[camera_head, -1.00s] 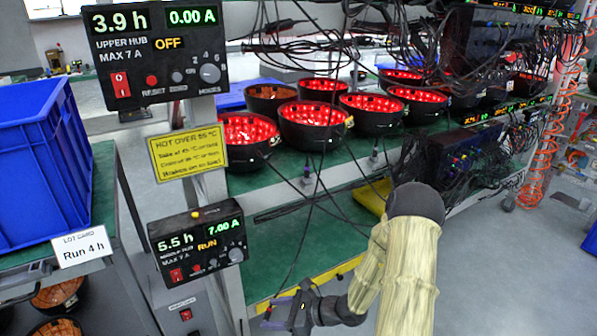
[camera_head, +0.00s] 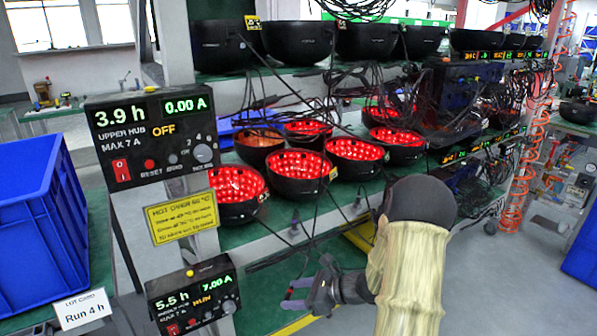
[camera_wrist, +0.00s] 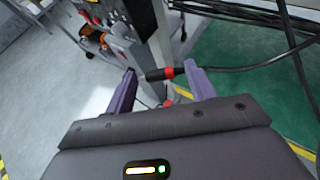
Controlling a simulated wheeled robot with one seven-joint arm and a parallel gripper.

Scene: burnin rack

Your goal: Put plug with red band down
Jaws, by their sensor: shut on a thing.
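The plug with the red band (camera_wrist: 159,74) lies crosswise between the fingertips of my gripper (camera_wrist: 160,75) in the wrist view. In the head view my gripper (camera_head: 292,297) is low, in front of the lower shelf and right of the lower hub (camera_head: 192,296), which reads 5.5 h, 7.00 A, RUN. The plug is too small to make out clearly there.
The upper hub (camera_head: 152,137) reads 3.9 h, 0.00 A, OFF. A yellow hot-cover sign (camera_head: 182,217) hangs below it. Red-lit bowls (camera_head: 297,174) fill the middle shelf, with loose black cables around them. A blue crate (camera_head: 38,222) stands at left. Open floor lies at right.

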